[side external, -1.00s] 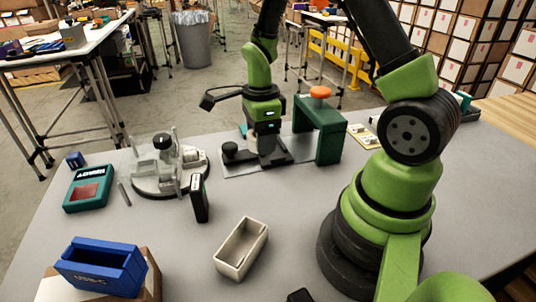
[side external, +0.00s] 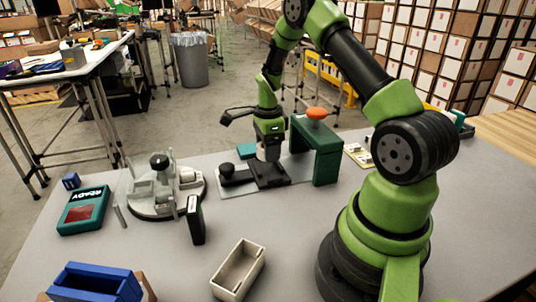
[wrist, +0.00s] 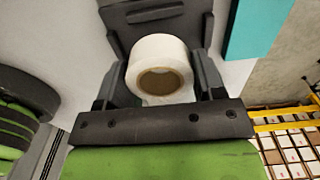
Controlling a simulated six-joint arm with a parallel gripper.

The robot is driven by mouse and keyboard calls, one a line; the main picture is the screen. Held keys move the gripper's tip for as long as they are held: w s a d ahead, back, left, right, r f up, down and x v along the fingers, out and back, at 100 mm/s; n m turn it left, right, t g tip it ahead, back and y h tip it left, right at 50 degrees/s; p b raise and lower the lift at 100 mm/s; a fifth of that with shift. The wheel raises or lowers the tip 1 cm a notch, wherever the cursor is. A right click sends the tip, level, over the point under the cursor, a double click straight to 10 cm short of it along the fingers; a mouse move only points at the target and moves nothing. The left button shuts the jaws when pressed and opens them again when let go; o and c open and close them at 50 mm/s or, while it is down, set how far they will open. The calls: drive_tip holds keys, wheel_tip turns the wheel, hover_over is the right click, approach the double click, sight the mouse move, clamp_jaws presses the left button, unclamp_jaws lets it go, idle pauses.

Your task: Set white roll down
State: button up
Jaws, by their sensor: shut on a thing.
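In the wrist view my gripper (wrist: 158,82) is shut on the white roll (wrist: 160,48), with one dark finger on each side of it. The roll's brown cardboard core faces the wrist camera. A dark plate or block lies behind the roll in that view. In the side external view my gripper (side external: 269,146) points down over the black fixture (side external: 262,176) on the grey table, left of the green arch. The roll is hard to make out there. I cannot tell whether it touches the fixture.
The green arch (side external: 327,155) with an orange knob (side external: 317,113) stands close right of my gripper. A round clear-and-white device (side external: 160,188), a black upright block (side external: 195,220), a teal READY box (side external: 83,211) and an empty cream tray (side external: 238,270) are on the table.

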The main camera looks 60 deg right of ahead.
sight(268, 169)
drive_tip(key=shift+f, duration=1.05)
drive_tip(key=shift+f, duration=0.1)
drive_tip(key=shift+f, duration=0.5)
drive_tip(key=o, duration=1)
drive_tip(key=shift+r, duration=0.1)
